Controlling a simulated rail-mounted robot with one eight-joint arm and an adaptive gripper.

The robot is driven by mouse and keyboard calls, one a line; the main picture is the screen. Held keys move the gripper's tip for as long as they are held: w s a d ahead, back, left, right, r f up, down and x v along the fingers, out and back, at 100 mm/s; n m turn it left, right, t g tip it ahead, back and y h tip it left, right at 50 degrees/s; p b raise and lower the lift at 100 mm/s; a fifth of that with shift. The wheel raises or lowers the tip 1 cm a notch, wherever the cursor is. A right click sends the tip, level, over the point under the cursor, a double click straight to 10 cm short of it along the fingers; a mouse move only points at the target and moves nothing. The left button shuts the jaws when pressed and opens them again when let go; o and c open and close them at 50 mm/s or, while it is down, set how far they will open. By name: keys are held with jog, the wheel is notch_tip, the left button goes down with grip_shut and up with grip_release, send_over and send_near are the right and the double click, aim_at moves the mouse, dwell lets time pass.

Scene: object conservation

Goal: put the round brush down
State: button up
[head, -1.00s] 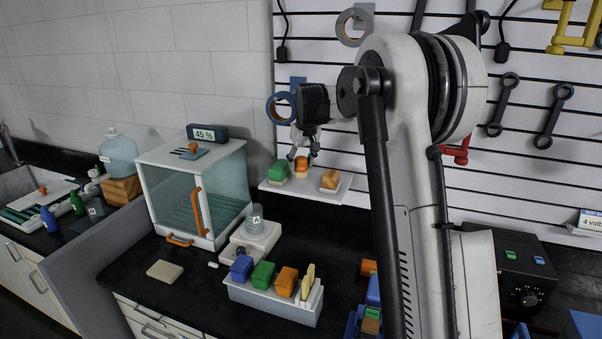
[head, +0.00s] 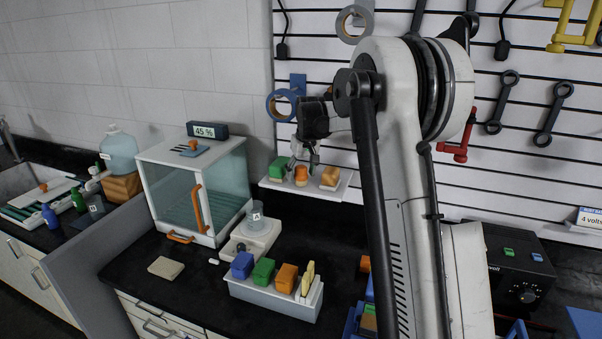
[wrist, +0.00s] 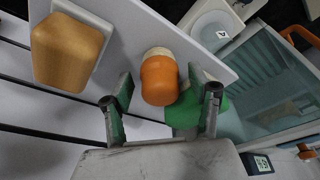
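The round brush (head: 301,174), with a rounded orange top and a pale lower part, stands on the small white shelf (head: 335,190) between a green block-shaped item (head: 280,168) and an orange-tan one (head: 330,176). In the wrist view, the round brush (wrist: 160,80) shows upright beside the shelf's edge. My gripper (wrist: 160,82) has its two fingers spread, one on each side of the brush, with visible gaps.
A glass-sided cabinet (head: 195,185) stands left of the shelf. Below are a scale-like device with a cup (head: 257,222) and a rack (head: 270,295) of coloured blocks. A blue tape roll (head: 281,105) hangs on the slatted wall close to my wrist.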

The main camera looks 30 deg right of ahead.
jog(key=b+v, duration=0.2)
jog(key=v, duration=1)
jog(key=s+a+r, duration=0.4)
jog(key=s+a, duration=0.4)
jog(key=s, duration=0.1)
jog(key=s+a+f+t, duration=0.1)
jog(key=s+a+f, duration=0.1)
jog(key=s+a, duration=0.6)
jog(key=s+a+f+t, duration=0.2)
jog(key=s+a, duration=0.1)
jog(key=s, duration=0.9)
jog(key=s+a+f+t, duration=0.1)
jog(key=s+a+f, duration=0.2)
jog(key=s+f, duration=0.5)
jog(key=s, duration=0.3)
jog(key=shift+a+n, duration=0.3)
jog(key=shift+a, duration=0.1)
jog(key=shift+f, duration=0.1)
